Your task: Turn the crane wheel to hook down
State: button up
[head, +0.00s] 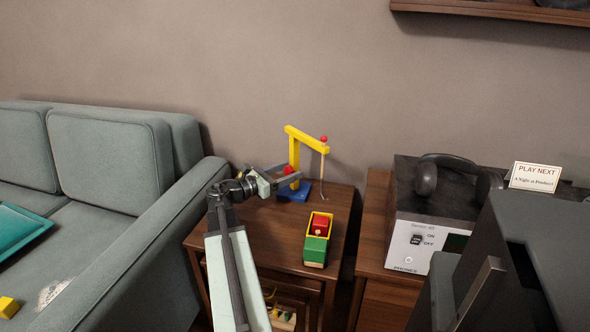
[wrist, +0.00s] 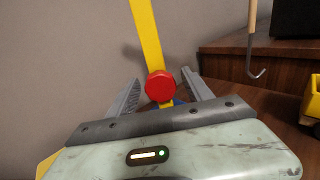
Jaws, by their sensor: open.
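The toy crane (head: 295,150) stands at the back of the small wooden table, with a yellow post and arm on a blue base. Its hook (head: 323,192) hangs low on a string from the arm's right end, near the tabletop; the hook also shows in the wrist view (wrist: 256,72). The red crane wheel (wrist: 161,86) is on the lower post, between my gripper's two fingers. My gripper (head: 284,177) is open around the wheel; in the wrist view, gaps show between the wheel and both fingers. The head view partly hides the wheel behind my gripper.
A green and yellow toy truck (head: 315,245) with a red load stands on the wooden table (head: 267,238), right of my arm. A grey sofa (head: 110,190) is left. A cabinet with a grey device (head: 415,240) and headphones (head: 445,172) is right.

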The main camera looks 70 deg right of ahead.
aim_at(296, 169)
jog(key=x, duration=0.3)
jog(key=shift+s+d, duration=0.15)
jog(key=shift+d, duration=0.05)
grip_shut()
jog(key=shift+m, duration=0.8)
grip_release()
